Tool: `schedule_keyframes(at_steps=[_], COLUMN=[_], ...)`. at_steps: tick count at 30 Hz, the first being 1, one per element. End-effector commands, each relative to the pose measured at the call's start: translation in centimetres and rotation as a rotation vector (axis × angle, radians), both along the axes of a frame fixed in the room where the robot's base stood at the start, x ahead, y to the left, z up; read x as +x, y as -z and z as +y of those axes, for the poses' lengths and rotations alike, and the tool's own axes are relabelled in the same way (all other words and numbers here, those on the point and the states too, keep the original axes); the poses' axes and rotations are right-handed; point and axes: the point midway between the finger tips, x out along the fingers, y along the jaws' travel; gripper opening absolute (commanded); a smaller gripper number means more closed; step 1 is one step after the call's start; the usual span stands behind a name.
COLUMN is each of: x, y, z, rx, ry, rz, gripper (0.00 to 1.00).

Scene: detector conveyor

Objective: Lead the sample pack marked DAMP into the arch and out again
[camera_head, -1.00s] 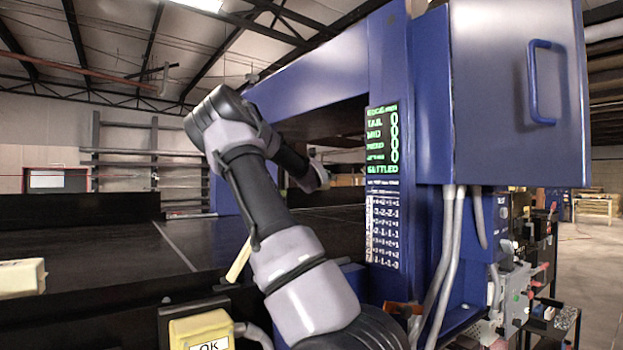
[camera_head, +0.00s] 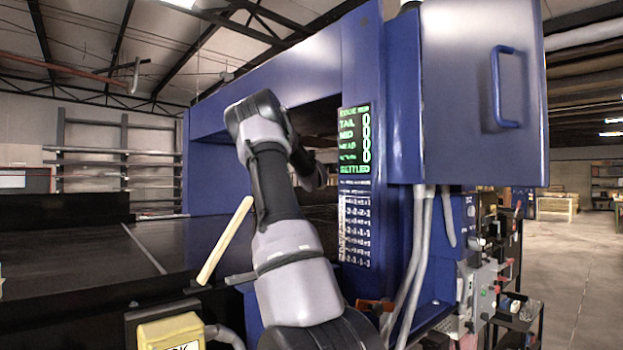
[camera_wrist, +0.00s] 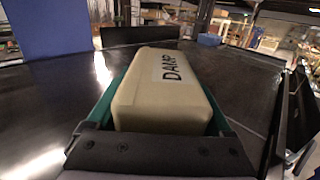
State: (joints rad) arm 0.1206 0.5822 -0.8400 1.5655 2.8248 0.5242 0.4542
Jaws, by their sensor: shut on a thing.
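The sample pack marked DAMP (camera_wrist: 165,95) is a pale beige block with a white label. In the wrist view it sits between the two green-sided fingers of my gripper (camera_wrist: 160,100), which is shut on it. The dark belt surface (camera_wrist: 55,95) lies around and below it; I cannot tell whether the pack touches it. The blue arch (camera_head: 290,75) spans the conveyor in the head view. My arm reaches into its opening, and the arm and arch hide my gripper and the pack there.
A lit display (camera_head: 355,140) on the arch post reads SETTLED, above a printed chart. A blue cabinet (camera_head: 480,95) with a handle and grey conduits stand at right. A yellow box (camera_head: 170,332) is at the front, and a pale slanted bar (camera_head: 225,240) stands near my arm. Open floor lies far right.

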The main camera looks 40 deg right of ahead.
Motion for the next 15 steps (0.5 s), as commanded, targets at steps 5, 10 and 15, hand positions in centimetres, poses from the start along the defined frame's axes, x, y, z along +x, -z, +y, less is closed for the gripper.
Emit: schedule_keyframes(at_steps=[5, 10, 15], x=[0.2, 0.2, 0.3], y=[0.0, 0.0, 0.1], z=[1.9, 3.4, 5.8], rx=[0.001, -0.001, -0.001], ry=[-0.004, -0.004, -0.005], rz=[-0.001, -0.001, 0.001], gripper=[0.0, 0.0, 0.0])
